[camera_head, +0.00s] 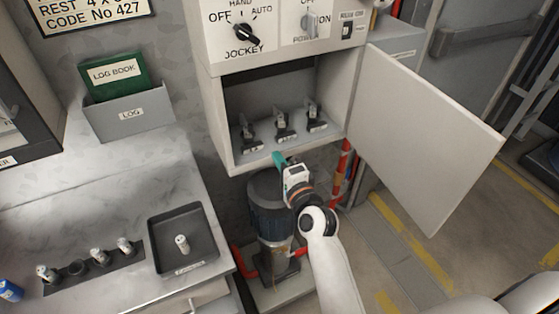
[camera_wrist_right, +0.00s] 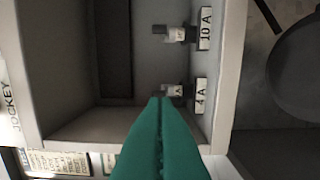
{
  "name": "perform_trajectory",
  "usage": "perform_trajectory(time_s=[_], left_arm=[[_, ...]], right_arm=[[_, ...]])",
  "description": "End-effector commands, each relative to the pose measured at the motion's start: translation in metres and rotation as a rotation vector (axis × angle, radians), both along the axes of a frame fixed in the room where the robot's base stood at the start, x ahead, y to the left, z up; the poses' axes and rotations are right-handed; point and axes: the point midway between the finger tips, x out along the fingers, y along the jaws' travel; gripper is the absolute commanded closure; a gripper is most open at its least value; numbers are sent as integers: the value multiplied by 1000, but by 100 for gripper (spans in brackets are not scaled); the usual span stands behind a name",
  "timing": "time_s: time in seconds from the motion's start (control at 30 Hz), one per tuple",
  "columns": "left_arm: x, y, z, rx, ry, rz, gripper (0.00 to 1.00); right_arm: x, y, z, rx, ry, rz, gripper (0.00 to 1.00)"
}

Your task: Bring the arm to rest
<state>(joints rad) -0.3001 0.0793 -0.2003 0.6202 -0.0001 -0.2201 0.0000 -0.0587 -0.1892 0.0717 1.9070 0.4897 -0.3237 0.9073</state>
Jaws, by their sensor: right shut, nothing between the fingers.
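My right arm comes in from the bottom of the head view. Its gripper (camera_head: 279,160) is at the front lower edge of the open grey cabinet (camera_head: 232,172). In the right wrist view the green fingers (camera_wrist_right: 160,105) are shut together with nothing between them. They point into the cabinet, towards a holder labelled 4 A (camera_wrist_right: 201,95). A holder labelled 10 A (camera_wrist_right: 204,28) is beside it. In the head view, several fuse holders (camera_head: 282,126) stand in a row in the cabinet. My left gripper is not in view.
The cabinet door (camera_head: 425,140) hangs open to the right. A dark motor pump (camera_head: 268,215) stands below the cabinet. On the left bench are a black tray (camera_head: 211,251) holding one small fuse (camera_head: 182,243), and a dark rack (camera_head: 60,287) with several fuses.

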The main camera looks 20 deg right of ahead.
Motion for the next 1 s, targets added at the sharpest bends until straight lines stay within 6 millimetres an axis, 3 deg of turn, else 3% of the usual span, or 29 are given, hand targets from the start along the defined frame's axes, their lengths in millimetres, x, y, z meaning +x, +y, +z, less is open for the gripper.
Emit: perform_trajectory(time_s=[0.37,0.47,0.57,0.67,0.77,0.87,1.0], left_arm=[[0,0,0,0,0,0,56],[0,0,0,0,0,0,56],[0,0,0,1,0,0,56],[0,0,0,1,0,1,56],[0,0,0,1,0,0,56],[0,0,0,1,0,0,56],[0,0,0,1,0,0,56]], right_arm=[[0,0,-1,-1,2,0,100],[1,3,-16,-28,30,8,100],[-2,10,-58,-109,108,30,100],[-12,21,-124,-247,225,78,100],[-36,30,-198,-408,353,151,100],[-70,35,-268,-566,470,239,100],[-133,34,-355,-778,618,389,100]])
